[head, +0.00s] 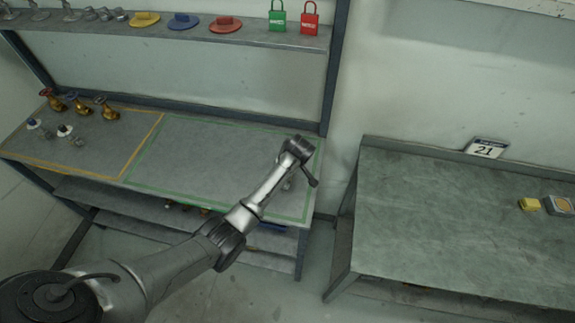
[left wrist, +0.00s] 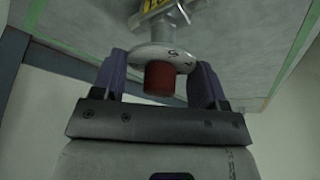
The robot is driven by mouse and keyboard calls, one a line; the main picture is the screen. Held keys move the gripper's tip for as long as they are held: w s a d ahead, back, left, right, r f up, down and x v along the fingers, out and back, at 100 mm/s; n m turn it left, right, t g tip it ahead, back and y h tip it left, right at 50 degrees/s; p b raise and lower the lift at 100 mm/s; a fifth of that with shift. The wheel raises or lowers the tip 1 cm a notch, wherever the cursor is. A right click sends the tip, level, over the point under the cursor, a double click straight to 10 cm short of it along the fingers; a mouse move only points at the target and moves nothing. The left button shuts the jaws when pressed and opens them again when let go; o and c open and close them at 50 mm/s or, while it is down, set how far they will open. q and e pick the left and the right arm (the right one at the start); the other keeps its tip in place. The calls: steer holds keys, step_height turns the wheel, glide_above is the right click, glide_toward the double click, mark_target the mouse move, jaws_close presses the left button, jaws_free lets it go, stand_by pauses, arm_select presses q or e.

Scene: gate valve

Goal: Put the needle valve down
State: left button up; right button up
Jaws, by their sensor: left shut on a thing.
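My left gripper (left wrist: 160,78) is shut on the needle valve (left wrist: 155,52). In the left wrist view the valve shows a red stub, a pale round disc with markings and a silver body with a yellow-and-black label. The fingers stand on either side of the disc and stub. A grey surface with green tape lines lies beyond the valve; I cannot tell whether the valve touches it. In the head view my left arm reaches over the right end of the green-taped area (head: 215,172), with the gripper end mostly hidden by the wrist. My right gripper is not in view.
Several brass valves (head: 78,105) and small silver valves (head: 66,131) stand in the yellow-taped area (head: 140,145). The green-taped area looks clear left of my arm. The upper shelf (head: 230,35) holds coloured discs and padlocks. A separate table (head: 430,210) stands right.

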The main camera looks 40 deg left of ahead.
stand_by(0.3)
arm_select(q)
steer(key=o, duration=1.7)
steer(key=shift+f, duration=0.1)
